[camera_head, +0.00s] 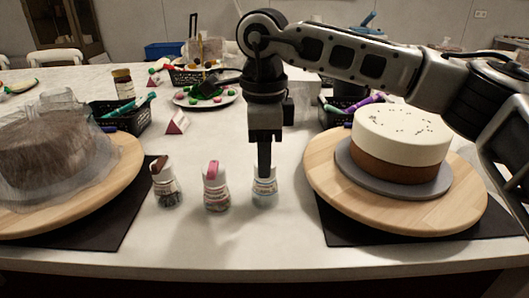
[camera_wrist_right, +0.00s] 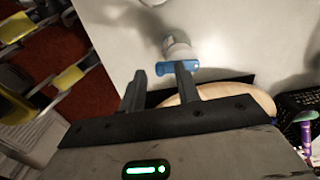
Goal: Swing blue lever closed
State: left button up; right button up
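The blue lever (camera_wrist_right: 165,68) shows in the right wrist view, on top of a small clear jar (camera_wrist_right: 177,46). In the head view this jar (camera_head: 264,190) stands upright on the table, rightmost in a row of three. My right gripper (camera_head: 264,172) points down over its top and hides most of the lever there. In the right wrist view my right gripper (camera_wrist_right: 161,80) is open with nothing between its fingers. Its right finger overlaps the lever in the picture; I cannot tell whether they touch. My left gripper is not in view.
A jar with a pink lever (camera_head: 216,187) and one with a brown lever (camera_head: 166,182) stand to the left. A cake on a wooden turntable (camera_head: 325,185) is at right; a plastic-covered one is on the left turntable (camera_head: 125,165). The table front (camera_head: 230,245) is clear.

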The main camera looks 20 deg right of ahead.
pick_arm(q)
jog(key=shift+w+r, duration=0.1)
pick_arm(e)
jog(key=shift+r, duration=0.1)
